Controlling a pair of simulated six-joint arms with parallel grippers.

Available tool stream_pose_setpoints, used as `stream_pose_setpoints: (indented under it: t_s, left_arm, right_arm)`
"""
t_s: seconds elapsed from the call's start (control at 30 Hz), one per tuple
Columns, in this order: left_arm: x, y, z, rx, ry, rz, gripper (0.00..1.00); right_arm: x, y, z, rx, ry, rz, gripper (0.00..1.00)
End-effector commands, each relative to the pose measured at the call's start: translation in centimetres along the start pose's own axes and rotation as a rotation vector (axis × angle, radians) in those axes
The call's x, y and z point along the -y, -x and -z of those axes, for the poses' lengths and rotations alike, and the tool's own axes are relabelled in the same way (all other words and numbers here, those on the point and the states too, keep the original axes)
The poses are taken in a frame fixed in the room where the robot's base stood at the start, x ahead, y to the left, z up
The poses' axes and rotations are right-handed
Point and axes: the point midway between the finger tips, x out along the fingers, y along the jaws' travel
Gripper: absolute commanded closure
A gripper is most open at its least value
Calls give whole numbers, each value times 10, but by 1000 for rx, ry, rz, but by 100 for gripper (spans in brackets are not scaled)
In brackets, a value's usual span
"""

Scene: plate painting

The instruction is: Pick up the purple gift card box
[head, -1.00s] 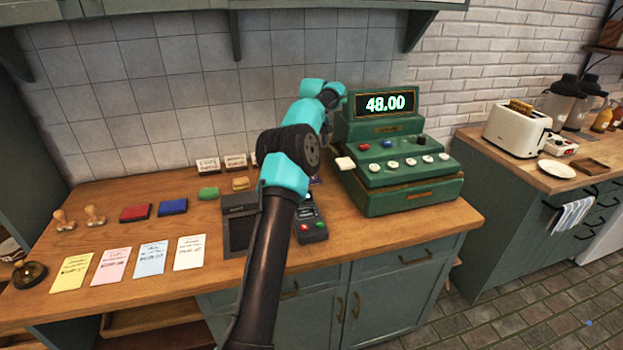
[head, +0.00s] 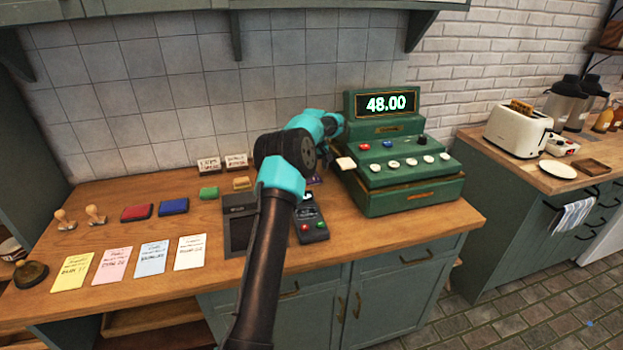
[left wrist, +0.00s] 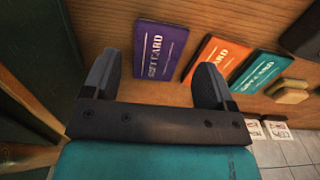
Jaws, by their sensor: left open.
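The purple gift card box (left wrist: 161,48) lies on the wooden counter in the left wrist view, with white lettering on its face. My left gripper (left wrist: 158,78) is open and empty, with the purple box seen between its two fingers. I cannot tell how far the fingertips are above the box. An orange gift card box (left wrist: 222,55) and a teal one (left wrist: 258,74) lie to the right of the purple one. In the head view my left arm hides nearly all of these boxes. My right gripper does not show.
A green cash register (head: 400,165) reading 48.00 stands right of my arm. A card terminal (head: 310,223) and a dark box (head: 238,225) flank the arm. Stamps, ink pads (head: 136,212) and several paper cards (head: 150,257) lie left. A tiled wall closes the back.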

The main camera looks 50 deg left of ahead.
Motion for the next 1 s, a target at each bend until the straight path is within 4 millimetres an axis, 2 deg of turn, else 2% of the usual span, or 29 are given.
stream_pose_setpoints:
  t_s: [0.17,0.4,0.5,1.0]
  left_arm:
    - [0,-12,0,2,0,1,21]
    - [0,-44,1,1,0,1,21]
    - [1,-50,2,0,0,1,21]
    - [1,-51,2,-1,0,0,22]
  right_arm:
    - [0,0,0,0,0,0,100]
    - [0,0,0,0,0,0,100]
    - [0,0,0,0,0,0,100]
    - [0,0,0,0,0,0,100]
